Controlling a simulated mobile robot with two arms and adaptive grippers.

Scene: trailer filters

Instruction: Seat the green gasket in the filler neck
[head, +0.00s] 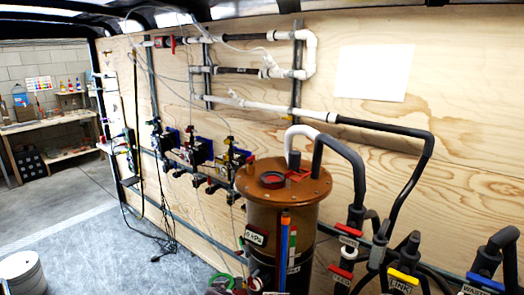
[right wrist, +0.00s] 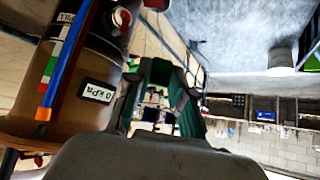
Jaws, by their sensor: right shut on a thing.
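In the right wrist view, my right gripper (right wrist: 163,78) is shut on a green piece, which looks like the green gasket (right wrist: 182,118); its outline is partly hidden by the dark fingers. In the head view, a green curved edge (head: 213,278) shows at the bottom, left of the tank, and I cannot tell whether it is the held gasket. The filler neck (head: 272,180) is a dark round opening with a red rim on the brown tank's lid (head: 300,190). The neck is not seen in the wrist view. My left gripper is not in view.
The brown tank (head: 262,215) carries a 0 kPa label (head: 254,236) and a blue tube (head: 284,245) on its front. Grey hoses (head: 345,155) rise from the lid and stand at the right. Valves (head: 200,148) line the plywood wall. Open floor (head: 110,245) lies left.

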